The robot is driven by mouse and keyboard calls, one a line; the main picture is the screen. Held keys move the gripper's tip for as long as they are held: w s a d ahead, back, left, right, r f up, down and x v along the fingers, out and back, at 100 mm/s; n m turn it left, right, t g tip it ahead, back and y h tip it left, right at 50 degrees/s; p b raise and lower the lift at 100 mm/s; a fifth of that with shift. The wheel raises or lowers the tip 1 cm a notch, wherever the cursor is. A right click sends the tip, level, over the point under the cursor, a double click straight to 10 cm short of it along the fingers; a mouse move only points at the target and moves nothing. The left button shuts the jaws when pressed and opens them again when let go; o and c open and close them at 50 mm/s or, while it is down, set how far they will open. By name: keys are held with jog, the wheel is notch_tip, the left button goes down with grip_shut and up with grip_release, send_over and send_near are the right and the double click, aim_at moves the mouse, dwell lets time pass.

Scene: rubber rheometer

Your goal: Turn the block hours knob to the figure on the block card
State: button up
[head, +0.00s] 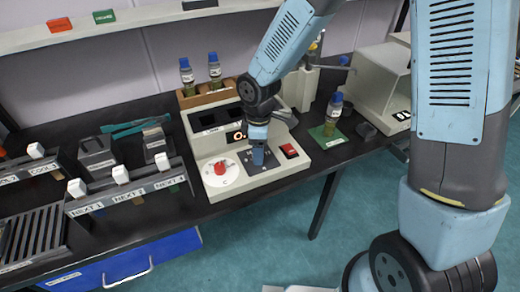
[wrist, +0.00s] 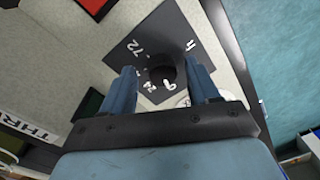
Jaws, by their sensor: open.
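A black round knob (wrist: 166,66) sits on a dark square plate (wrist: 122,52) with white figures around it, in the wrist view. One figure reads 72; others are tilted or partly hidden. My gripper (wrist: 162,84) is open, with one blue finger on each side of the knob. I cannot tell whether the fingers touch it. In the head view my gripper (head: 258,156) points down at the dark plate on the front of the pale machine (head: 272,183), hiding the knob. I cannot make out a block card or the knob's setting.
A red knob (head: 221,168) on a white dial is just left of my gripper, and a red switch (head: 290,151) is to its right. Two bottles stand in a wooden rack (head: 220,95) behind. Another bottle (head: 333,112) stands on a green mat. A labelled rack (head: 130,188) is left.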

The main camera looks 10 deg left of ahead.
jog(key=shift+f, duration=0.15)
jog(key=c, duration=1)
